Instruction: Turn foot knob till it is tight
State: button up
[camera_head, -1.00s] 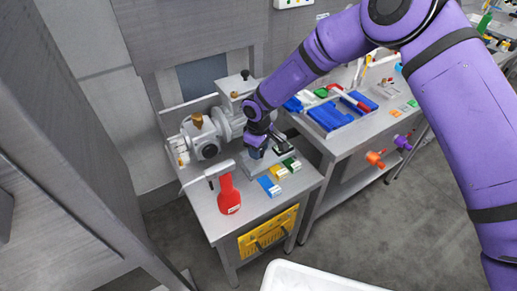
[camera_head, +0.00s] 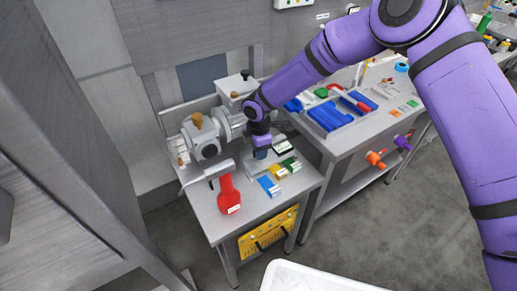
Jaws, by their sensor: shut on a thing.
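My gripper (camera_head: 261,150) points down over the left bench, just right of the grey motor unit (camera_head: 204,134). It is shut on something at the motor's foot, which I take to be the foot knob. The knob itself is hidden by my gripper and wrist, so I cannot see how far it is turned. The grey motor unit lies on its side on the bench, with a brown cap on top.
Blue (camera_head: 268,187), yellow and green small boxes lie close in front of my gripper. A blue tray (camera_head: 328,117) is on the right bench. A white tub (camera_head: 310,278) is at the bottom.

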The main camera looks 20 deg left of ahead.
jog(key=shift+n, duration=1.7)
jog(key=o, duration=0.9)
jog(key=shift+r, duration=3.8)
